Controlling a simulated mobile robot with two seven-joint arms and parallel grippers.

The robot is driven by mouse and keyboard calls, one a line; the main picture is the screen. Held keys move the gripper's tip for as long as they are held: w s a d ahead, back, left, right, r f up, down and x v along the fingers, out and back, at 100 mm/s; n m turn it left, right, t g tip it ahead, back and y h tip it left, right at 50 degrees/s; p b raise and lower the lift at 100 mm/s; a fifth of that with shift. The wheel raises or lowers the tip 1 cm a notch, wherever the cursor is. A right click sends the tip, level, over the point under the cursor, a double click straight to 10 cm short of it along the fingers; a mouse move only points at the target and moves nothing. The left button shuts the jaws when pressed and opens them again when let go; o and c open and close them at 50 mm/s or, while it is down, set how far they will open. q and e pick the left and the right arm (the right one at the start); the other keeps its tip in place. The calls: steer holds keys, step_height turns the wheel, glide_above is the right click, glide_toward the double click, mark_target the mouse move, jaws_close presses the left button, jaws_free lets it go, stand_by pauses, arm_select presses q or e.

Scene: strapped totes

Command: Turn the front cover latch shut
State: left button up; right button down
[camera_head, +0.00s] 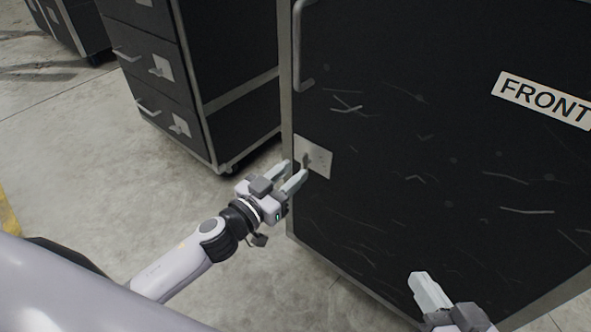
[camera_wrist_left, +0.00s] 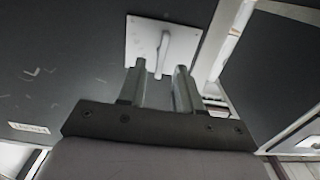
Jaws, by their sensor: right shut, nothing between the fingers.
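The front cover (camera_head: 440,150) is a scuffed black panel with a FRONT label (camera_head: 545,99). Its latch (camera_head: 307,161) is a small grey lever on a pale square plate (camera_head: 320,158) near the cover's left edge. My left gripper (camera_head: 292,172) is open just in front of the plate. In the left wrist view the latch lever (camera_wrist_left: 163,50) stands beyond and between the spread fingertips (camera_wrist_left: 160,68), slightly tilted; I cannot tell whether a finger touches it. My right gripper (camera_head: 430,290) is shut and empty at the lower right, in front of the cover.
A grey handle (camera_head: 300,45) is on the cover's upper left. A black drawer cabinet (camera_head: 240,110) with handles and pale plates stands to the left, across a gap. The concrete floor (camera_head: 90,150) at left is clear.

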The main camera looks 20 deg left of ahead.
mark_target(305, 164)
arm_select(q)
steer(key=shift+x, duration=1.1)
jaws_close()
